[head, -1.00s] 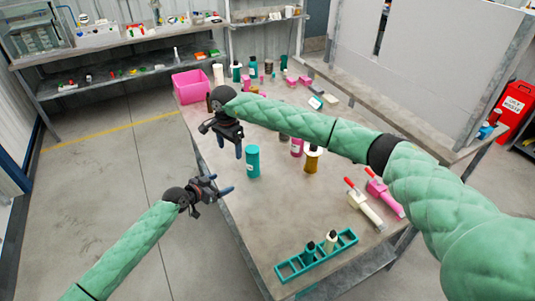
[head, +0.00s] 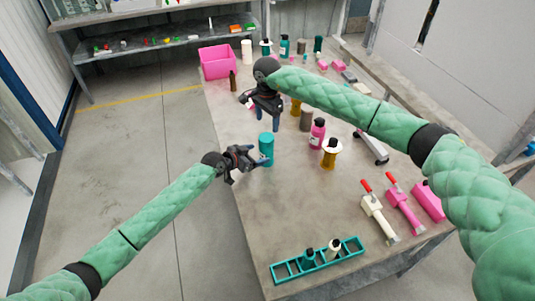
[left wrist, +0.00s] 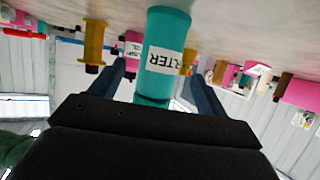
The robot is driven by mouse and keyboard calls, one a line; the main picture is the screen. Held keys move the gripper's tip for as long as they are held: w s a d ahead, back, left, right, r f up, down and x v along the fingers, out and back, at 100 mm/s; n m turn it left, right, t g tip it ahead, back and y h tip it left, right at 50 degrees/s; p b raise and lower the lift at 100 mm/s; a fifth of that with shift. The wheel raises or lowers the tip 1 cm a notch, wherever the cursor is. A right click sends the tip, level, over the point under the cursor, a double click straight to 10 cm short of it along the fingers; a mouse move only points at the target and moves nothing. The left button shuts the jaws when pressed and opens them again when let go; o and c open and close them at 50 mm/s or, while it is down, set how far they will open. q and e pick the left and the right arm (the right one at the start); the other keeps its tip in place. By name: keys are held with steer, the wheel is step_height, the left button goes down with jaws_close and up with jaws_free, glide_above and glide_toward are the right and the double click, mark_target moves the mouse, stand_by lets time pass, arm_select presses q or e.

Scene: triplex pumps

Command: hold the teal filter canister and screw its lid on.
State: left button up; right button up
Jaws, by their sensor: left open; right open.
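The teal filter canister (head: 266,150) stands upright near the left edge of the table. My left gripper (head: 254,160) is open and reaches it from the left. In the left wrist view, which is upside down, the canister (left wrist: 165,50) with its white label lies between the two spread fingers (left wrist: 160,85), with gaps at the sides. My right gripper (head: 267,118) is open, its fingers pointing down, just behind and above the canister in the picture. I cannot make out the canister's lid.
A teal rack (head: 290,270) is at the front edge. Clamp-like tools (head: 378,217) lie at right. A pink bin (head: 217,62) stands at the far left corner.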

mark_target(262, 152)
arm_select(q)
steer(key=shift+x, duration=2.95)
arm_select(e)
steer(key=shift+s+a, duration=0.1)
steer(key=shift+a, duration=0.05)
arm_select(q)
steer(key=c, duration=1.7)
jaws_close()
arm_select(e)
steer(key=shift+s+a+f, duration=0.2)
steer(key=shift+s+f, duration=0.1)
steer(key=shift+f, duration=0.15)
steer(key=shift+a+r, duration=0.1)
steer(key=shift+a, duration=0.05)
steer(key=shift+w+r+n, duration=0.25)
steer(key=shift+r+n, duration=0.1)
steer(key=shift+n, duration=0.75)
steer(key=shift+d+n, duration=0.35)
steer(key=shift+n, duration=0.85)
steer(key=shift+f, duration=4)
